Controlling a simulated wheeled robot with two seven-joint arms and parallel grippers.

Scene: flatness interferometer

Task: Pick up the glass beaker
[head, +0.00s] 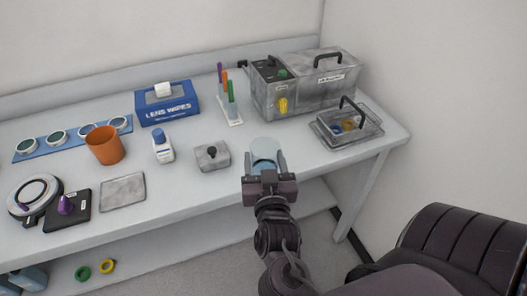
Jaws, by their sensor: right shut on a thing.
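The glass beaker (265,147) is a pale, clear, bluish cup near the front edge of the bench, right of the middle of the picture. My right gripper (264,163) reaches up from below and is shut on the beaker, one finger on each side. The beaker's lower part is hidden behind the gripper, so I cannot tell whether it touches the bench. My left gripper is not in view.
A wire basket (362,135) stands right. The wall closes off the right side.

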